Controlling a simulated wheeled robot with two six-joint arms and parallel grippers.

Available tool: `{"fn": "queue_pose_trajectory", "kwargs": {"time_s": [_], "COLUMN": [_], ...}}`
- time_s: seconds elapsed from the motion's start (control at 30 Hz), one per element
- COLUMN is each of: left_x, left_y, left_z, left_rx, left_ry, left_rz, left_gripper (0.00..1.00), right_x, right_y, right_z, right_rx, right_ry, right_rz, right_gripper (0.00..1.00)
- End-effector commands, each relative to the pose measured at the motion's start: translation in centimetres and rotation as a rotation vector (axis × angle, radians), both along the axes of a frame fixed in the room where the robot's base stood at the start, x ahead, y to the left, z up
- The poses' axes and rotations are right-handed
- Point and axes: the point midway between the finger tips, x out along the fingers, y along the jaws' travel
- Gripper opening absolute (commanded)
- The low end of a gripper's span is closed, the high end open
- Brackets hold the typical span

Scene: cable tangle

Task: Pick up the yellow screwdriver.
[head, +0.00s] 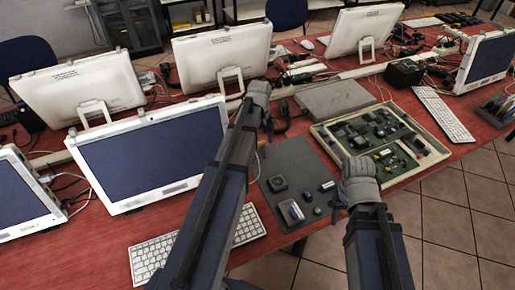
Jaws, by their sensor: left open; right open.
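I cannot make out a yellow screwdriver in the head view; it may be hidden behind my arms or too small to tell. My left gripper (266,112) is open, reaching far over the red table (90,240) near the tangle of cables behind the grey mat. My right gripper (352,192) is open at the front right edge of the grey mat (290,155), beside the tray of circuit boards. The fingers of both grippers are small and partly hidden.
A tray (432,130) of circuit boards lies right of the mat, with a flat grey box (335,98) behind it. Small parts lie on the mat. Monitors (150,155) and keyboards (150,258) crowd the left. Dark cables (285,110) run along the table's middle.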

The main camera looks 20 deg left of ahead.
Motion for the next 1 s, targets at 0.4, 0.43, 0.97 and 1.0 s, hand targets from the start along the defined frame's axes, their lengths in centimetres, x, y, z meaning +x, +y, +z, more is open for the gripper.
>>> {"fn": "queue_pose_trajectory", "kwargs": {"time_s": [0.4, 0.43, 0.97, 1.0], "left_x": [0.1, 0.1, 0.1, 0.1], "left_y": [0.7, 0.7, 0.7, 0.7], "left_z": [-4.9, -5.0, -4.9, -4.9], "left_rx": [0.000, 0.000, 0.000, 0.000], "left_ry": [0.000, 0.000, 0.000, 0.000], "left_rz": [0.000, 0.000, 0.000, 0.000], "left_gripper": [1.00, 1.00, 0.70, 0.65], "right_x": [0.0, 0.0, 0.0, 0.0], "right_y": [0.0, 0.0, 0.0, 0.0], "right_z": [-4.9, -5.0, -4.9, -4.9], "right_rx": [0.000, 0.000, 0.000, 0.000], "right_ry": [0.000, 0.000, 0.000, 0.000], "right_rz": [0.000, 0.000, 0.000, 0.000], "right_gripper": [0.50, 0.50, 0.50, 0.50]}}
